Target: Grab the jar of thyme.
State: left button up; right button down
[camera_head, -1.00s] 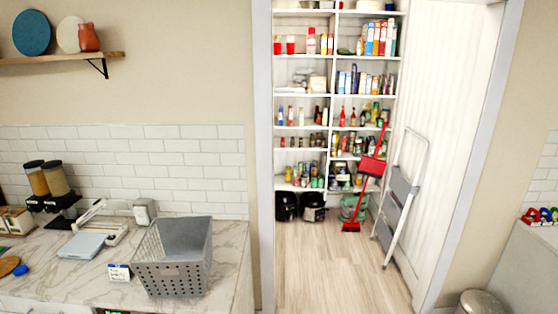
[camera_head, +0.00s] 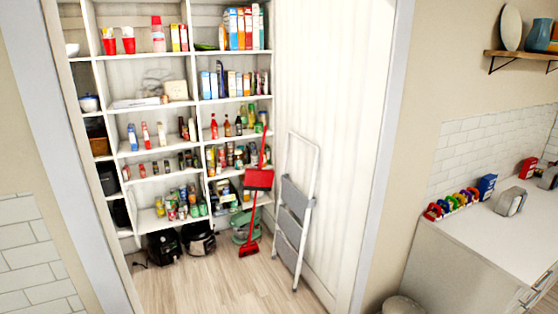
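The pantry shelving (camera_head: 190,104) stands in the doorway ahead, with several white shelves of jars, bottles, cans and boxes. Small jars (camera_head: 188,158) stand on a lower middle shelf, and more jars and bottles (camera_head: 228,155) stand on the shelves to their right. They are too small to read, so I cannot tell which one is the jar of thyme. Neither of my grippers is in view.
A red broom and dustpan (camera_head: 258,180) and a folded step ladder (camera_head: 296,205) stand at the pantry's right side. Black appliances (camera_head: 164,247) sit on the floor below the shelves. The wooden floor (camera_head: 205,285) in the doorway is clear. A white counter (camera_head: 490,235) is at right, with a bin (camera_head: 402,304) beside it.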

aim_at(166, 166)
jog(key=u, duration=0.1)
jog(key=i, duration=2.25)
jog(key=u, duration=1)
jog(key=i, duration=0.85)
jog(key=u, duration=0.4)
